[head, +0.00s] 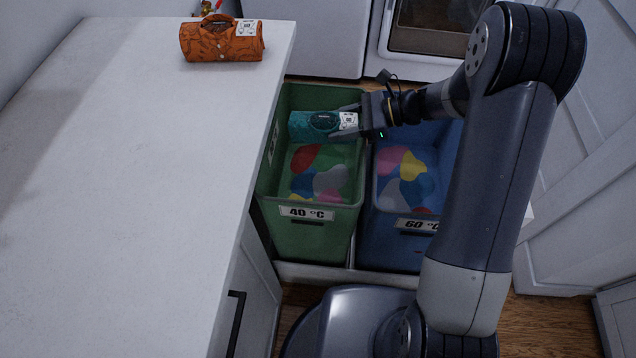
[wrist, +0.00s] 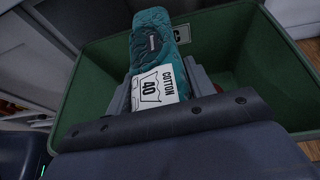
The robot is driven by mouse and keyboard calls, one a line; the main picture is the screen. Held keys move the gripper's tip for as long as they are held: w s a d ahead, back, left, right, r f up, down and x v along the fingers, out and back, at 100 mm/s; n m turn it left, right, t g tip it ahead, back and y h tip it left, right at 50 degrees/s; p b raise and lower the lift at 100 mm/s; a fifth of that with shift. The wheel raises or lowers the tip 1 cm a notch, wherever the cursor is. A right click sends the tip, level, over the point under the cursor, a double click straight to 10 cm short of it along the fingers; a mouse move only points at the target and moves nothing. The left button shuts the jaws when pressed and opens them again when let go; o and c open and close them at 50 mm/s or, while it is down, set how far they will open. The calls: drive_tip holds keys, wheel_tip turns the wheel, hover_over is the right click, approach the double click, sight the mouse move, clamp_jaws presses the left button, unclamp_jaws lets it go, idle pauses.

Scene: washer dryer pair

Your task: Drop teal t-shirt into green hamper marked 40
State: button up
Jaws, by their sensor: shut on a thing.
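The teal t-shirt (head: 312,125) is a rolled bundle with a white label. In the wrist view the t-shirt (wrist: 156,45) shows a tag reading "COTTON 40". My gripper (head: 347,123) is shut on its labelled end and comes in from the right. The t-shirt is over the opening of the green hamper (head: 310,227), marked "40 °C" on its front. In the wrist view the green hamper (wrist: 232,30) surrounds the t-shirt on the sides I can see. Coloured clothes lie inside the hamper. I cannot tell the exact height of the t-shirt above them.
A blue hamper (head: 385,245) marked "60 °C", with coloured clothes in it, stands right beside the green one. A white counter (head: 130,180) borders the hampers on the left. An orange rolled shirt (head: 222,42) lies on it. White appliances (head: 325,35) stand behind.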

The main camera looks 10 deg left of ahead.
drive_tip(key=shift+f+b, duration=0.3)
drive_tip(key=shift+f, duration=0.4)
drive_tip(key=o, duration=1.2)
drive_tip(key=shift+c, duration=0.2)
drive_tip(key=shift+d+r, duration=0.1)
drive_tip(key=v, duration=1)
drive_tip(key=shift+d+p, duration=0.3)
drive_tip(key=shift+p, duration=0.15)
